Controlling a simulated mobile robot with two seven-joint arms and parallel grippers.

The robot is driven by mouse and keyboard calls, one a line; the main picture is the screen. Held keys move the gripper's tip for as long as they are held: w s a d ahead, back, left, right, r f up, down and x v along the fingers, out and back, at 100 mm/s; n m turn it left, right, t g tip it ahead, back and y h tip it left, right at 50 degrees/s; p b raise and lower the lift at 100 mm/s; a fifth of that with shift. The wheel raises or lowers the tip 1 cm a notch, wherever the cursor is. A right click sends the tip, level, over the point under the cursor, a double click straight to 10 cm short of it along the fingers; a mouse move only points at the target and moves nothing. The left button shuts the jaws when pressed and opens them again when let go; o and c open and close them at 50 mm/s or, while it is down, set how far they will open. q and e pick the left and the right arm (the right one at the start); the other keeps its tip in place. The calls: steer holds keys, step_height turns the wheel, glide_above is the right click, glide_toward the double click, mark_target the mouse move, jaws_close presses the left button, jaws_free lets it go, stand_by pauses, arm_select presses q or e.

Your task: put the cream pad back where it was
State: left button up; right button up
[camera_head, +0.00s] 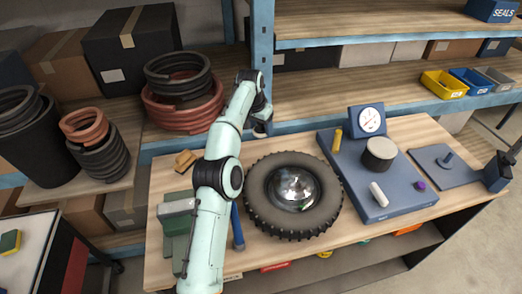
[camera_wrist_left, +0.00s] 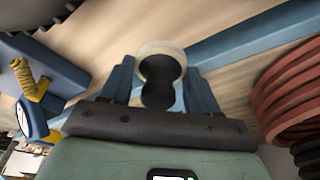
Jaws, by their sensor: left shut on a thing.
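The cream pad (camera_wrist_left: 150,47) is a round pale disc under a dark knob-like grip (camera_wrist_left: 160,85). It sits between the fingers of my left gripper (camera_wrist_left: 160,92), which are shut on the dark grip. In the head view my left gripper (camera_head: 261,128) is over the back edge of the workbench, beside the blue shelf post, and the pad is mostly hidden there. I cannot tell whether the pad touches the wood. My right gripper is not in view.
A tyre (camera_head: 258,212) lies mid-bench. A grey plate with a peg (camera_head: 446,160) is farther right. Red hose coils (camera_head: 180,112) stand on the shelf left.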

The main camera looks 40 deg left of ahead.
mark_target(258, 133)
arm_select(q)
step_height(258, 133, down, 9)
steer(key=shift+f, duration=0.1)
stand_by(0.4)
steer(key=shift+f, duration=0.1)
steer(key=o, duration=0.9)
steer(key=shift+o, duration=0.2)
steer(key=shift+f+b, duration=0.2)
steer(key=shift+b, duration=0.1)
steer(key=v, duration=1.2)
steer(key=shift+w+d+r+p, duration=0.15)
steer(key=shift+r+p, duration=0.2)
steer(key=shift+r, duration=0.1)
steer(key=shift+s+r, duration=0.25)
steer(key=shift+r, duration=0.2)
